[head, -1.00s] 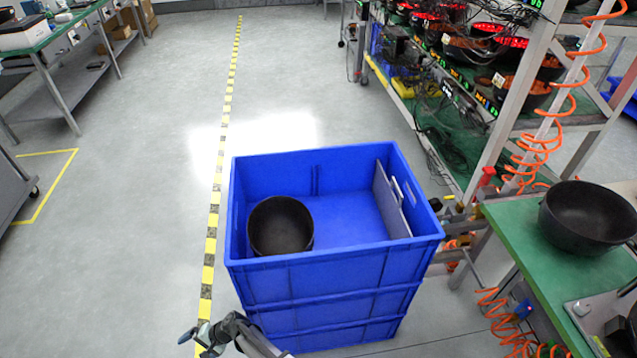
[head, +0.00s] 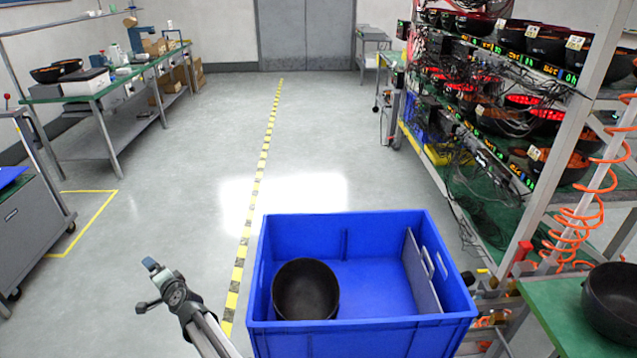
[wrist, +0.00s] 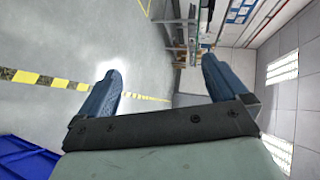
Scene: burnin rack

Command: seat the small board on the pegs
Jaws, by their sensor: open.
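My gripper (head: 146,286) is at the left of the blue crate in the head view, open and empty, above the floor. In the wrist view its two blue fingers (wrist: 160,66) stand wide apart with only floor and distant room between them. I cannot make out a small board or pegs for certain in either view. A pale flat panel (head: 421,274) leans inside the right wall of the blue crate (head: 362,336); I cannot tell if it is the board.
A black bowl (head: 305,290) sits in the crate. Another bowl (head: 613,306) stands on the green bench (head: 545,300) at right. A rack (head: 590,100) of lit bowls and cables fills the right side. Open floor (head: 190,220) lies left, with a striped line (head: 262,160).

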